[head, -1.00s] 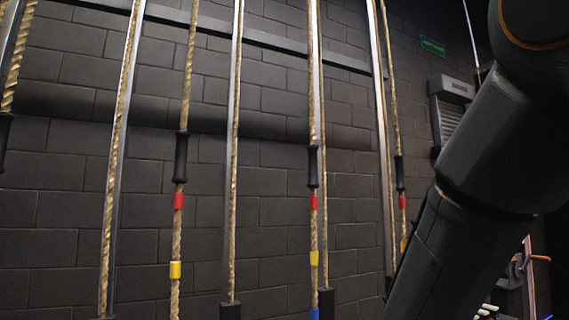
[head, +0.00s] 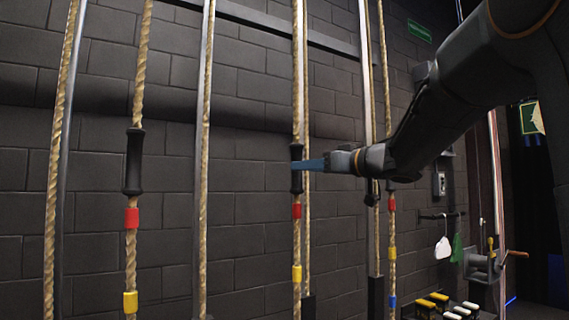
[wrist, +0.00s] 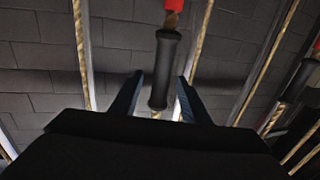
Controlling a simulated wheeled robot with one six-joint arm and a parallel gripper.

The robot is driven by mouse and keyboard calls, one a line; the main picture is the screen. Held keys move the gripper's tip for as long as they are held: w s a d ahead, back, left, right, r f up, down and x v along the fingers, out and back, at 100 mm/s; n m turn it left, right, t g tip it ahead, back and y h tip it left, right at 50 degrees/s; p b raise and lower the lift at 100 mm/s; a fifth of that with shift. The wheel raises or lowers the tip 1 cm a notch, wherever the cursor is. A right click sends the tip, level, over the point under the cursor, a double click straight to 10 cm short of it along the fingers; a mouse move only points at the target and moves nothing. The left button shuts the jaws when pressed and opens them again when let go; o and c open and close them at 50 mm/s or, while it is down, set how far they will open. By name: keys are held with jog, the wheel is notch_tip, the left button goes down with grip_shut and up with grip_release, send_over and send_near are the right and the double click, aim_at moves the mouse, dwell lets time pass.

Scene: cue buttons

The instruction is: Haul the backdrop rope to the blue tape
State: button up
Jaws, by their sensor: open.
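Tan ropes hang in front of the wall; no labels show which is the backdrop rope. My gripper (head: 302,165), with blue fingers, is at the black handle (head: 297,177) of the middle rope (head: 297,90). In the wrist view my gripper (wrist: 160,82) is open, with that handle (wrist: 163,75) between its fingers and a gap on each side. Below the handle in the head view are red tape (head: 297,210) and yellow tape (head: 297,273); this rope's blue tape is out of view. The right rope shows blue tape (head: 392,301).
A left rope has its own black handle (head: 134,162) and red tape (head: 132,217). Metal rails stand between the ropes, before a dark block wall (head: 245,210). At lower right are a rack of coloured levers (head: 440,303) and a hand winch (head: 485,262).

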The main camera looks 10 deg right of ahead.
jog(key=p+x, duration=0.1)
jog(key=x, duration=0.7)
jog(key=shift+a+r+y+p, duration=0.25)
jog(key=shift+r+y+p, duration=0.05)
jog(key=shift+r, duration=0.05)
jog(key=shift+s, duration=0.15)
grip_shut()
jog(key=shift+f, duration=0.1)
